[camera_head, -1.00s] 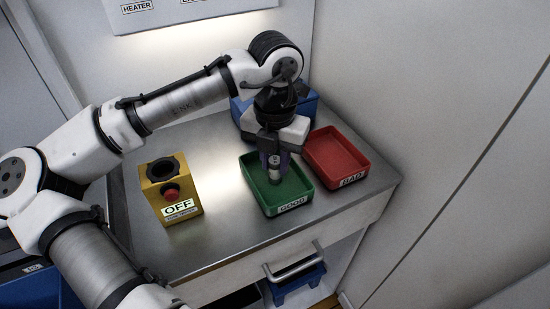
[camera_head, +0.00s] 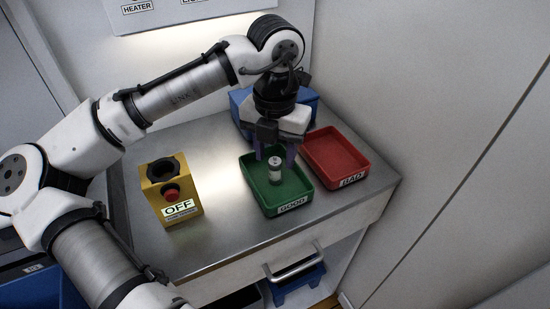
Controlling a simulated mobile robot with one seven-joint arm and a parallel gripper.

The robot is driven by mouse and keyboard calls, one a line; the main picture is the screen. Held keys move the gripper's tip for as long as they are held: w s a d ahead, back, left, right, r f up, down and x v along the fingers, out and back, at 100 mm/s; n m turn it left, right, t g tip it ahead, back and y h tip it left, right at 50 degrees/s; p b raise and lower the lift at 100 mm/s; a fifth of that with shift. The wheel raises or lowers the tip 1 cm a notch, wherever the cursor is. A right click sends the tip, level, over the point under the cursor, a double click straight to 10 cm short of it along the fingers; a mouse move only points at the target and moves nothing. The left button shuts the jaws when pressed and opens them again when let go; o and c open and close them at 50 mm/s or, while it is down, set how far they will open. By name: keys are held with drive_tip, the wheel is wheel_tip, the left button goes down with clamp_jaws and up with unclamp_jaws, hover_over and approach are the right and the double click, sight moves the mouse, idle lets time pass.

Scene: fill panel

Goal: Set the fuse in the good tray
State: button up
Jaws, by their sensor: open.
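The fuse (camera_head: 274,171), a small pale cylinder with metal-looking ends, stands upright inside the green tray labelled GOOD (camera_head: 291,206). My gripper (camera_head: 275,155) is above and just behind the fuse, with its fingers spread apart and the fuse's top visible below them. The gripper is open and holds nothing. The red tray labelled BAD (camera_head: 352,180) is empty and sits to the right of the green tray.
A yellow box (camera_head: 184,213) with a red button, a dark socket on top and an OFF label stands left on the metal counter (camera_head: 226,224). A blue bin (camera_head: 307,101) is behind the trays. A wall rises at the right.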

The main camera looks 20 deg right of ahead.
sight(275, 161)
wheel_tip(275, 161, up, 10)
idle(0.3)
drive_tip(key=shift+f+p, duration=0.1)
drive_tip(key=shift+p, duration=0.2)
